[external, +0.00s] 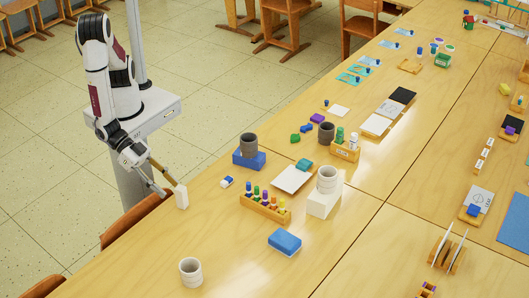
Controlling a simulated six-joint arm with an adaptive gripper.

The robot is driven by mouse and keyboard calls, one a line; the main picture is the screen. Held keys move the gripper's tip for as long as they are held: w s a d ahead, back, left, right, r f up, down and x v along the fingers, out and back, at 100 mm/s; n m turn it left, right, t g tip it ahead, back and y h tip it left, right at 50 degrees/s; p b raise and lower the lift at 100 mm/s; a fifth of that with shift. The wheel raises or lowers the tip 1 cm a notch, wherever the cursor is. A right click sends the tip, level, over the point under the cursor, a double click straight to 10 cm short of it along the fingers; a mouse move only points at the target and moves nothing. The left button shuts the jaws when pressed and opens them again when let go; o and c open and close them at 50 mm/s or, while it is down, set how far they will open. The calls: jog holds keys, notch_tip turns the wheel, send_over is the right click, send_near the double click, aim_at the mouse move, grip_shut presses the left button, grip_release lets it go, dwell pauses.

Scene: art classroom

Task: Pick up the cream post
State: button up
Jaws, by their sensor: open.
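A small pale upright block, which looks like the cream post (181,197), is at the table's left edge. My gripper (170,188) reaches down to it from the upper left with its two long fingers apart. The fingertips are close beside the post's upper part. I cannot tell whether they touch it or whether the post's base rests on the table.
A cream ribbed cup (190,272) stands in front. To the right are a wooden rack of coloured pegs (265,208), a blue box (285,242), a grey cup (249,145) on a blue block, and a white block (324,204) bearing another cup. The table around the post is clear.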

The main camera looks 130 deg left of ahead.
aim_at(180, 188)
jog(key=shift+s+a+f+m+t+y, duration=0.1)
jog(key=shift+s+a+f+t+y, duration=0.4)
jog(key=shift+s+f+t, duration=0.25)
jog(key=shift+s+a+f+m+t+y, duration=0.1)
jog(key=shift+s+a+f+t+y, duration=0.45)
jog(key=shift+s+f, duration=0.25)
jog(key=shift+s+a+f+m+t+y, duration=0.1)
jog(key=shift+s+a+f+t+y, duration=0.3)
jog(key=shift+s+f+t, duration=0.35)
jog(key=shift+s+a+f+t+h, duration=0.2)
jog(key=shift+s+a+t, duration=0.1)
jog(key=shift+s+t, duration=0.25)
jog(key=shift+s+a+f+t+h, duration=0.2)
jog(key=shift+s+a+t, duration=0.1)
jog(key=shift+s, duration=0.3)
jog(key=shift+w, duration=0.15)
jog(key=shift+w+a, duration=0.25)
jog(key=shift+w, duration=0.9)
jog(key=shift+w, duration=0.1)
jog(key=shift+w+a+f, duration=0.1)
jog(key=shift+w+a, duration=0.1)
jog(key=shift+w, duration=0.6)
jog(key=shift+w+a+r, duration=0.1)
jog(key=shift+w+a, duration=0.15)
jog(key=shift+w, duration=0.55)
jog(key=shift+w+a+f, duration=0.1)
jog(key=shift+w+a, duration=0.1)
jog(key=shift+w, duration=0.6)
